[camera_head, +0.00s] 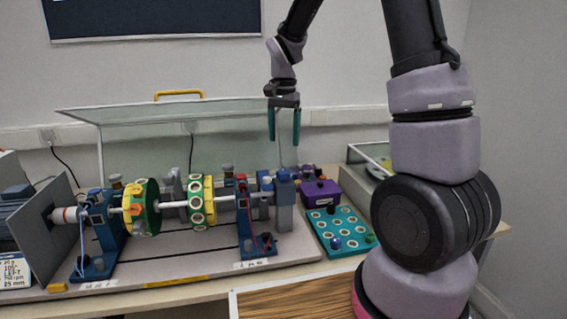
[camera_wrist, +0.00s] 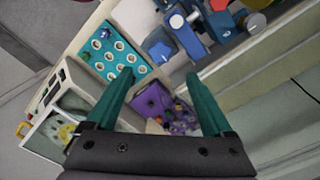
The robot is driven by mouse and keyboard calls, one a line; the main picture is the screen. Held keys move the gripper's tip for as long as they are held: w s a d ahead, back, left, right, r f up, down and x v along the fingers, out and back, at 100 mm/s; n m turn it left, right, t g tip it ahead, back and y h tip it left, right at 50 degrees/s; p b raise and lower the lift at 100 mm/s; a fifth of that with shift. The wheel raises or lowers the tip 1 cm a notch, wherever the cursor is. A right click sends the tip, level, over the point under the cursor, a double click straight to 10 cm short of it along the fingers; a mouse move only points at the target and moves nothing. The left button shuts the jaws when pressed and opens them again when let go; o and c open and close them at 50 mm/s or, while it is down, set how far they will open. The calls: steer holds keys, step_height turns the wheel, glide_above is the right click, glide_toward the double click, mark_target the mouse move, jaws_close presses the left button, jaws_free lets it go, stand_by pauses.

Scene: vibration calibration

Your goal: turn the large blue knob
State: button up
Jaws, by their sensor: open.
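My gripper (camera_head: 284,141) hangs open and empty, its two teal fingers pointing down, above the right end of the shaft rig. In the wrist view my gripper (camera_wrist: 160,78) shows its fingers apart with nothing between the tips. A blue block-like part (camera_head: 284,176) sits at the right end of the shaft, below my gripper; a blue part (camera_wrist: 160,46) also shows beyond the fingertips in the wrist view. A small round blue piece (camera_head: 336,243) stands on the teal tray (camera_head: 322,217). I cannot tell for certain which is the large blue knob.
The rig's base plate (camera_head: 180,268) carries blue supports and green and yellow discs (camera_head: 141,208). A clear raised cover (camera_head: 150,125) stands behind it. A purple box (camera_head: 320,193) sits right of the rig. A wooden-topped surface (camera_head: 300,297) is in front.

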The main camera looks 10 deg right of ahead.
mark_target(284, 172)
step_height(284, 172, down, 11)
steer(key=shift+r, duration=0.1)
stand_by(0.3)
jaws_close()
steer(key=shift+w+n, duration=0.1)
steer(key=shift+n, duration=2.7)
jaws_free()
